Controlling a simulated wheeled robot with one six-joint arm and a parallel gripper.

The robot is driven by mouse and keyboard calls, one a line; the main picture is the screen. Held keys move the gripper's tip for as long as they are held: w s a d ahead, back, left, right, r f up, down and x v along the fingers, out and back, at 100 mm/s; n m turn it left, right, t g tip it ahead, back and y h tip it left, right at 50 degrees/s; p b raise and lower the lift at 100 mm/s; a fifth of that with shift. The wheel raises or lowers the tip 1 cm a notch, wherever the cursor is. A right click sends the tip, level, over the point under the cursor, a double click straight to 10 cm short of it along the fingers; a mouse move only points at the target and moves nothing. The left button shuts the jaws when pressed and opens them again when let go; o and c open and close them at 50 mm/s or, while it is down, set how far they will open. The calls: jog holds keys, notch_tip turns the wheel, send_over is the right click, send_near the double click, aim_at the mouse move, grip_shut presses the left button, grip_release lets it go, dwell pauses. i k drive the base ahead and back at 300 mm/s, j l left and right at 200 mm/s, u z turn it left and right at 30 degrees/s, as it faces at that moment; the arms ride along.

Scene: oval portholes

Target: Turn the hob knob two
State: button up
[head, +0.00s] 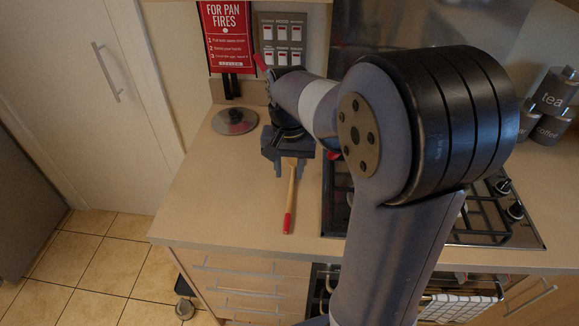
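The black gas hob (470,236) is set in the worktop at the right, and my arm hides much of it. Two dark knobs show on its right side, an upper knob (503,186) and a lower knob (515,211). No number can be read on either, so I cannot tell which is knob two. My gripper (289,165) is over the worktop left of the hob, well away from these knobs. Other knobs may be hidden behind my arm.
A round lid (235,121) lies at the back left. Tea (554,92) and coffee (551,127) canisters stand at the right. Drawers and an oven with a towel (455,307) are below the worktop (210,190).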

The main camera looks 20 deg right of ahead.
aim_at(504, 186)
jog(key=k+l+z, duration=0.2)
jog(key=l+z, duration=0.2)
jog(key=l, duration=0.7)
jog(key=l+z, duration=0.35)
jog(key=l, duration=0.7)
